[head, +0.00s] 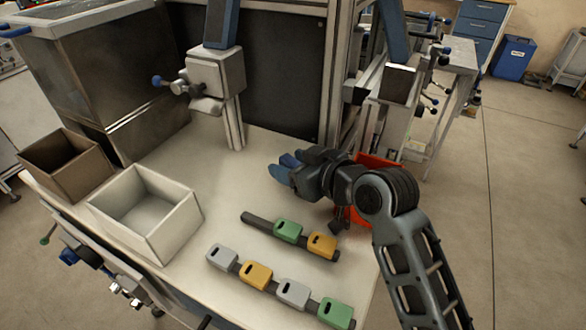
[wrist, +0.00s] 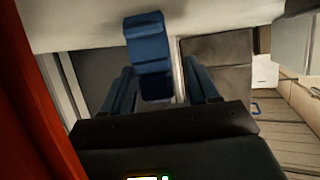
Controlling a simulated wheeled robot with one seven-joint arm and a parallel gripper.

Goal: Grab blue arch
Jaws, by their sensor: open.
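In the wrist view a blue piece (wrist: 146,42), likely the blue arch, shows ahead of and between the two fingers of my gripper (wrist: 159,66). Its upper part is lit and its lower part is dark. The fingers stand apart, one on each side, with a gap visible; I cannot tell how far beyond the fingertips the piece is. In the head view my gripper (head: 284,167) is low over the right part of the white table. Blue shows at its tip there, and I cannot tell the arch apart from the fingers.
An orange-red bin (head: 378,162) is behind my wrist. Two dark rails with green, yellow and grey tags (head: 288,230) lie at the table's front. A white open box (head: 165,233) and a brown box (head: 90,163) stand left. A grey machine (head: 214,75) stands at the back.

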